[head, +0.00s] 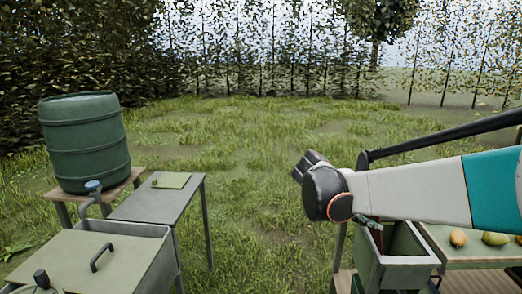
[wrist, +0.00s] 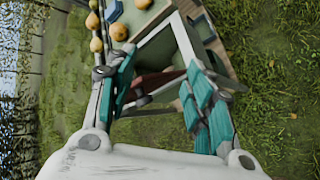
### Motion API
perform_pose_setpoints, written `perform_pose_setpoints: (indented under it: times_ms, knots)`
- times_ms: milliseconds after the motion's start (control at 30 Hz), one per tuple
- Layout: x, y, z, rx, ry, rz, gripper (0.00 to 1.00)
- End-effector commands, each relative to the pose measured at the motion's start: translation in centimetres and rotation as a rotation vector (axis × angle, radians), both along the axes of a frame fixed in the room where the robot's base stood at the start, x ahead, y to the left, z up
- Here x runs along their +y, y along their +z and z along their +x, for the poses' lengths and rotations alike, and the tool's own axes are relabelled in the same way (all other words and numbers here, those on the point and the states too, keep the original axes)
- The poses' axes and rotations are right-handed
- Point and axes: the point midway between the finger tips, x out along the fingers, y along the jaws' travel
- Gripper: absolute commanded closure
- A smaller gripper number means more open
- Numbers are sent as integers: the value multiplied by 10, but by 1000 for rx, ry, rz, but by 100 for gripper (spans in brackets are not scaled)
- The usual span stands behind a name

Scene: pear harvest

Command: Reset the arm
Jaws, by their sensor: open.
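My arm (head: 410,193) reaches in from the right in the head view, above a grey-green open bin (head: 398,272). My gripper is mostly hidden behind the arm's end there. In the wrist view my gripper (wrist: 160,80) is open, its two teal-padded fingers spread apart with nothing seen held between them. The bin's rim (wrist: 186,40) shows beyond and between the fingers. Something reddish-brown shows inside the bin, too unclear to name.
Pears (head: 495,239) lie on a table at the right; several yellow ones (wrist: 118,31) show in the wrist view. A green barrel (head: 85,145) stands on a wooden stand at left, beside a grey table (head: 160,200) and a lidded box (head: 95,262). Open grass (head: 250,150) lies between.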

Motion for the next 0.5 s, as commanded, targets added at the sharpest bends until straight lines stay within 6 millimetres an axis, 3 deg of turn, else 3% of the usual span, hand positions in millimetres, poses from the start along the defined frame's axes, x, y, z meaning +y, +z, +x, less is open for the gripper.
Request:
perform_pose_setpoints:
  times_ms: [267,500]
  knots:
    - [10,-3,-75,-143,-27,290,52]
    - [32,-15,-137,-278,-82,548,52]
